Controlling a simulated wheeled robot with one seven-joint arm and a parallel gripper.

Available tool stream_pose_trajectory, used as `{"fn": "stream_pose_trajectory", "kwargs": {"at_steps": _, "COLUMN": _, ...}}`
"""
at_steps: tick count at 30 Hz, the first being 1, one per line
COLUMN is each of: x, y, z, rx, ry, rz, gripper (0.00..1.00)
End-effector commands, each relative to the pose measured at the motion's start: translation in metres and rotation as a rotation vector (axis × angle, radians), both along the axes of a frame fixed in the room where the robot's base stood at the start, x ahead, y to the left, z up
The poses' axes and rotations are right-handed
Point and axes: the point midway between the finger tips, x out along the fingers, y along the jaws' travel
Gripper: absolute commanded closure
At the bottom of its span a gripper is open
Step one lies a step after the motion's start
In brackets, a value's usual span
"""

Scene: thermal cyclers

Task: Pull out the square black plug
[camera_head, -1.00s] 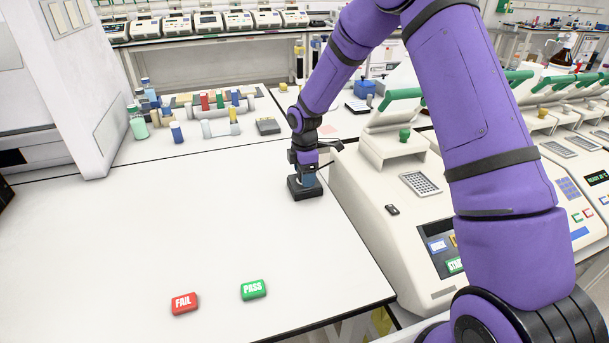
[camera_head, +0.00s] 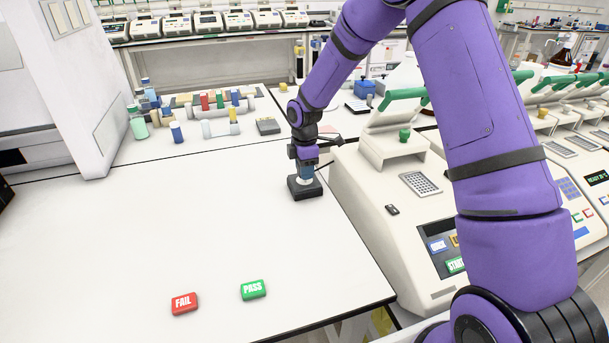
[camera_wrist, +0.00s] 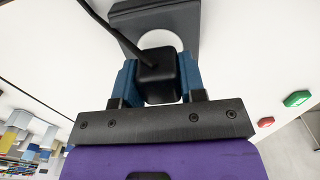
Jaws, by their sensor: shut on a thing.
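The square black plug (camera_wrist: 157,76) sits between the blue fingers of my gripper (camera_wrist: 157,82), which is shut on it in the wrist view. A black cable runs from the plug to the upper left. Beyond it is a dark square base (camera_wrist: 187,22) with a round white face. In the head view, my gripper (camera_head: 306,173) points straight down just above this base (camera_head: 306,190), which stands on the white bench. A pale band shows between fingers and base. The plug is hidden by the fingers there; I cannot tell whether its prongs are fully clear.
A cream thermal cycler (camera_head: 390,220) stands close on the right. Red FAIL (camera_head: 184,303) and green PASS (camera_head: 253,290) blocks lie toward the bench front. Tubes and racks (camera_head: 205,115) stand at the back left. The bench left of the base is clear.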

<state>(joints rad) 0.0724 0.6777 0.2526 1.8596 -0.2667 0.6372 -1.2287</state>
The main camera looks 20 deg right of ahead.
Motion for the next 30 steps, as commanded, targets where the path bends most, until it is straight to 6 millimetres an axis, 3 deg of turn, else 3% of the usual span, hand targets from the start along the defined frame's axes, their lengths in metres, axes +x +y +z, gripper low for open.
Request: {"fn": "stream_pose_trajectory", "kwargs": {"at_steps": 30, "x": 0.0, "y": 0.0, "z": 0.035, "rx": 0.0, "ry": 0.0, "rz": 0.0, "gripper": 1.0}}
